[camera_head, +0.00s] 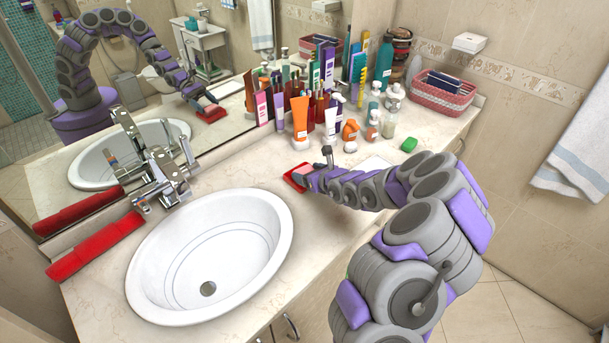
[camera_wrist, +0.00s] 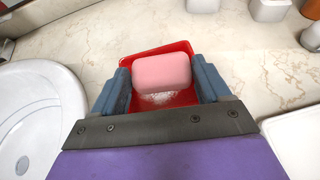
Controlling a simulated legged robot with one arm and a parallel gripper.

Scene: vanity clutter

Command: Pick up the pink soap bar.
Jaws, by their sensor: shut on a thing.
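The pink soap bar (camera_wrist: 162,72) is in the wrist view, between the two blue fingers of my gripper (camera_wrist: 160,85). In the head view, the red dish (camera_head: 291,177) shows at the tip of my gripper (camera_head: 303,176), to the right of the sink. The soap itself is hard to make out there.
Several bottles and tubes (camera_head: 301,115) crowd the counter beyond my gripper. A green item (camera_head: 409,145) and a pink basket (camera_head: 443,95) are further right.

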